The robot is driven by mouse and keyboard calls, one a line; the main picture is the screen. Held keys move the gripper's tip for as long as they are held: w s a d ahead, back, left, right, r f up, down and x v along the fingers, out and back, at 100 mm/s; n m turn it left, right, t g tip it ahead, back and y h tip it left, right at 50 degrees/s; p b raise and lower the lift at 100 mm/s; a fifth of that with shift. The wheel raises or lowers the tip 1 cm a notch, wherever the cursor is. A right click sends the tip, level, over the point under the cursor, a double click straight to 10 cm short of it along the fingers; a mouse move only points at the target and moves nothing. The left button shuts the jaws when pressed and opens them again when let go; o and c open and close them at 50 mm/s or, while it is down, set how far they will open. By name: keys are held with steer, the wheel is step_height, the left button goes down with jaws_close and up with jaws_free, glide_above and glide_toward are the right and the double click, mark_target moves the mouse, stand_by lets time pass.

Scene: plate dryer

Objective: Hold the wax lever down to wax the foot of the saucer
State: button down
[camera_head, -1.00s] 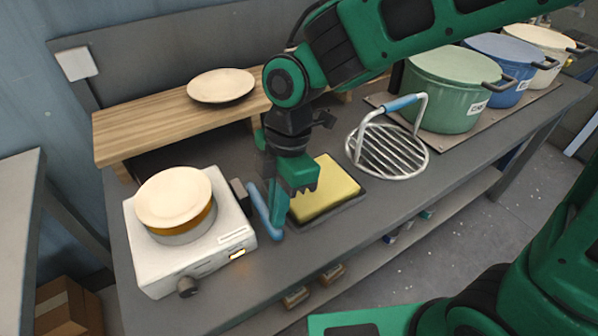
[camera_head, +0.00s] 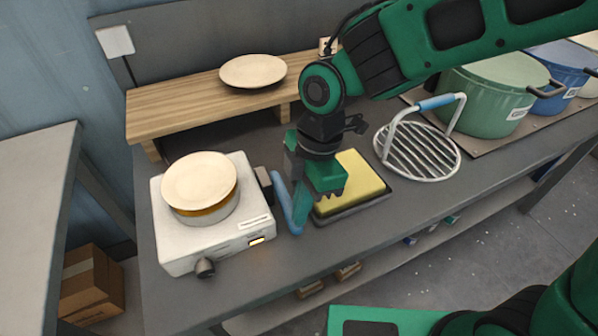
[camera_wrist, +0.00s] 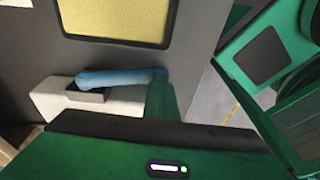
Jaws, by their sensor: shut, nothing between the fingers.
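The white waxing unit (camera_head: 185,245) stands at the left of the bench. A cream saucer (camera_head: 199,178) rests on its round top, above an amber band; the saucer's foot is hidden. The blue wax lever (camera_head: 284,202) is at the unit's right side, slanting down towards the front. My gripper (camera_head: 332,192) is shut and empty, pointing down just right of the lever. In the wrist view the lever (camera_wrist: 115,77) lies crosswise, its end beside my green finger (camera_wrist: 162,98). I cannot tell whether they touch.
A yellow sponge (camera_head: 355,180) in a dark tray lies right of my gripper. A wire rack (camera_head: 420,152) with a blue handle stands farther right, before a green pot (camera_head: 480,95). A wooden shelf (camera_head: 200,98) behind holds another plate (camera_head: 253,70). A small light glows on the unit's front.

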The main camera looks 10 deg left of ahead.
steer(key=shift+s+d+f, duration=0.2)
steer(key=shift+d+f, duration=0.1)
steer(key=shift+d, duration=0.05)
steer(key=s+d+r, duration=0.1)
steer(key=d+r, duration=0.1)
steer(key=r, duration=0.4)
steer(key=d+r, duration=0.2)
steer(key=r, duration=0.5)
steer(key=shift+s+r, duration=0.3)
steer(key=shift+s, duration=0.1)
